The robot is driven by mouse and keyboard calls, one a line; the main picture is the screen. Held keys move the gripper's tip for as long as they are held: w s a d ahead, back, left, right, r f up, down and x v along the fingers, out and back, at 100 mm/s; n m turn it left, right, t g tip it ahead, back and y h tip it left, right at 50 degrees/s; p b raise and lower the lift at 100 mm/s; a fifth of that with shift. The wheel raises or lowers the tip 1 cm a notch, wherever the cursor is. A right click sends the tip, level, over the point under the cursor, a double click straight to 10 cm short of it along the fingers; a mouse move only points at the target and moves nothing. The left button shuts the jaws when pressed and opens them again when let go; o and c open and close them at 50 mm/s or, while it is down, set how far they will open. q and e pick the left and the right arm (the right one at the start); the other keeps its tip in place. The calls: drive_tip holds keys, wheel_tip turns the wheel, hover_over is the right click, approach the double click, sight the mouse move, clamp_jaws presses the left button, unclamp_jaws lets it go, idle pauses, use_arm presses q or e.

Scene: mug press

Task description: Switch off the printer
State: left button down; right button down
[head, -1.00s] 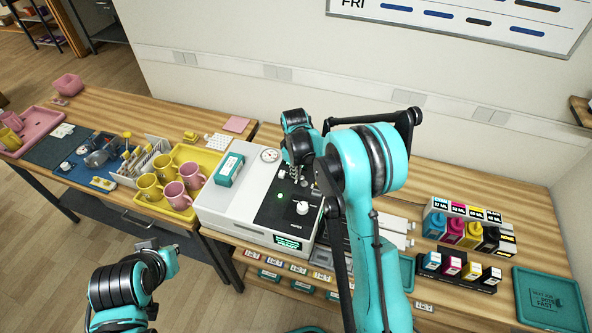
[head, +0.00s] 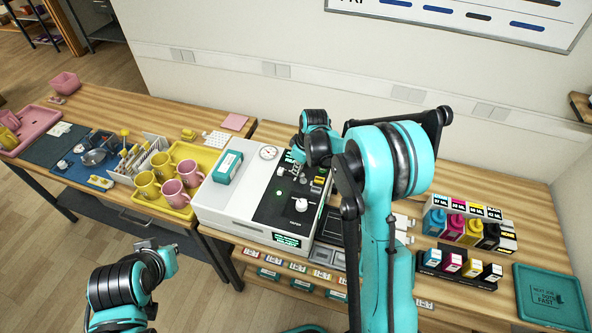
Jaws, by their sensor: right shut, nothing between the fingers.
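The printer (head: 235,202) is a white machine on the wooden bench, with a black control panel (head: 270,213) on its right part. The panel carries a white knob (head: 301,204), a small indicator lamp (head: 279,193) and a green lit display (head: 287,240) at the front. My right gripper (head: 298,174) is shut and empty over the back part of the panel, near small controls there. I cannot tell whether it touches them. My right arm covers the area just right of the printer. My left gripper (head: 168,258) is low at the front left, away from the printer; its fingers are unclear.
A teal box (head: 228,167) and a round gauge (head: 268,153) are on top of the printer. A yellow tray (head: 206,159) with pink and yellow mugs (head: 188,173) stands left. Ink bottles (head: 456,226) and a teal tray (head: 552,300) are at right.

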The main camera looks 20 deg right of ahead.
drive_tip(key=shift+s+d+t+y+b, duration=0.35)
drive_tip(key=shift+d+t+y+b, duration=0.3)
drive_tip(key=shift+y, duration=0.35)
drive_tip(key=shift+a+r, duration=0.15)
drive_tip(key=shift+a, duration=0.05)
drive_tip(key=shift+r, duration=0.1)
drive_tip(key=shift+r+p, duration=0.55)
drive_tip(key=shift+r, duration=0.2)
